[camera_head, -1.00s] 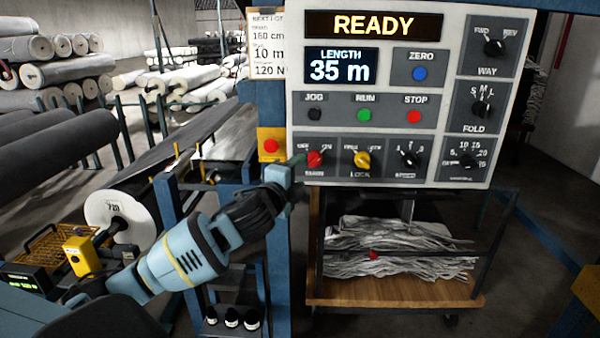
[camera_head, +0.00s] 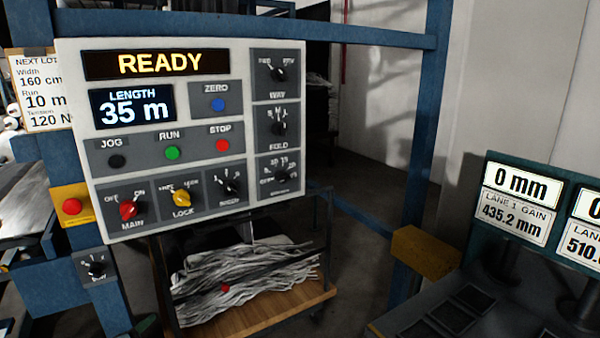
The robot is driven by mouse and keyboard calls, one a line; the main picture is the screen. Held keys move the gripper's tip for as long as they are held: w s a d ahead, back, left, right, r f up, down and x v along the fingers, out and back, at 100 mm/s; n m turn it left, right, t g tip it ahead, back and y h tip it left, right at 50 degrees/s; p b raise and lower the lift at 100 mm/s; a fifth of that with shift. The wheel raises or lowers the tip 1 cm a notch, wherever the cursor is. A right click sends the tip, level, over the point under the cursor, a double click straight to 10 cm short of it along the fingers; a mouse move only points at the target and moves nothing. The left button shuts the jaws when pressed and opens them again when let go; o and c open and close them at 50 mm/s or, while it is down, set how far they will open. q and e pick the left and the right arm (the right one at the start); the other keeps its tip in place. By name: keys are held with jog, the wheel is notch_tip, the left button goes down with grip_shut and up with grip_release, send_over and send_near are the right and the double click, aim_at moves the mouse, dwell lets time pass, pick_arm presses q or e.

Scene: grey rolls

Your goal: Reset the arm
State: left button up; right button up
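Neither of my grippers shows in the head view now. The grey control panel (camera_head: 240,110) stands at the left. Its top display (camera_head: 160,64) reads READY, and the length display (camera_head: 132,106) reads 35 m. The red MAIN knob (camera_head: 128,210) and the yellow LOCK knob (camera_head: 181,198) sit in the bottom row, with nothing in front of them.
Lane gain signs (camera_head: 520,200) stand at far right. A red button (camera_head: 72,206) is left of the panel.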

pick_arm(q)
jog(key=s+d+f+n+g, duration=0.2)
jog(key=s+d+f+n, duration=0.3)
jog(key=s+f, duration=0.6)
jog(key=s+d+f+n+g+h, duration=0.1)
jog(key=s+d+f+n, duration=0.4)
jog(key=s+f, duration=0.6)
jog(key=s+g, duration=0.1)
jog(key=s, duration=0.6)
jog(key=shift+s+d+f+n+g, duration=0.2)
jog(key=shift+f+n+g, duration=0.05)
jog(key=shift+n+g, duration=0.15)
